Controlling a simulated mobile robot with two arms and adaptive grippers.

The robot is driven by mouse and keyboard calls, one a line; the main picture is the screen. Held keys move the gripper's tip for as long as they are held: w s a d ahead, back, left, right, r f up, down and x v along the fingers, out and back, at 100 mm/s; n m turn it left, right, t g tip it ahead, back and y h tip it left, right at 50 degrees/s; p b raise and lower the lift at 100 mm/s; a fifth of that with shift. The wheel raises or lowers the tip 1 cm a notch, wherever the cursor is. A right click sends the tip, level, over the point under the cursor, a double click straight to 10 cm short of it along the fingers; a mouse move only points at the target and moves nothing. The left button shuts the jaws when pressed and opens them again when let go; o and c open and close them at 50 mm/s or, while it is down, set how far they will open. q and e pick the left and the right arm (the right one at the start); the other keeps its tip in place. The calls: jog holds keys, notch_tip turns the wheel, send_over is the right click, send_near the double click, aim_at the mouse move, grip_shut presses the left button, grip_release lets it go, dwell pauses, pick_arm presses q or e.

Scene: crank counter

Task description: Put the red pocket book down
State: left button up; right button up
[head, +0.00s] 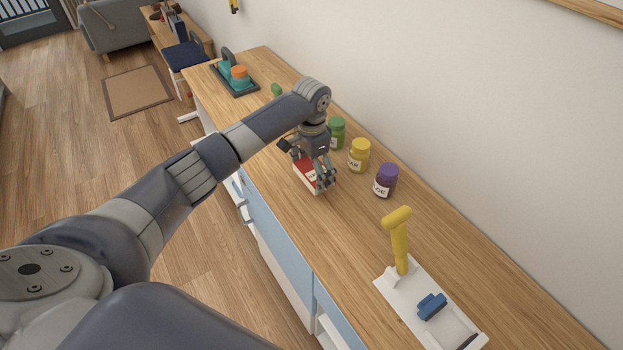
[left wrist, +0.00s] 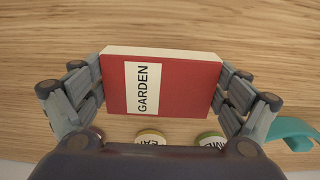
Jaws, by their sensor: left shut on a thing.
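The red pocket book (head: 307,174) is at the front part of the wooden counter, below my left gripper (head: 322,183). In the left wrist view the red book (left wrist: 185,88) shows its red cover, a white label reading "GARDEN" and pale page edges. My left gripper (left wrist: 165,95) is shut on the book, with fingers at its left and right sides. Whether the book touches the counter or is held just above it, I cannot tell. My right gripper is not in view.
Green (head: 337,132), yellow (head: 359,154) and purple (head: 386,180) jars stand along the wall side of the counter (head: 480,235). A white board (head: 395,292) with a yellow crank handle (head: 399,240) lies nearer. A dark tray (head: 239,90) with teal and orange items is at the far end.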

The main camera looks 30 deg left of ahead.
aim_at(312, 172)
pick_arm(q)
notch_tip(312, 172, down, 3)
jog(key=shift+s+r+p, duration=0.1)
jog(key=shift+p, duration=0.2)
jog(key=shift+f, duration=0.3)
jog(key=shift+f, duration=0.15)
jog(key=o, duration=0.8)
jog(key=shift+o, duration=0.2)
notch_tip(312, 172, up, 12)
jog(key=shift+r+b, duration=0.15)
jog(key=shift+b, duration=0.5)
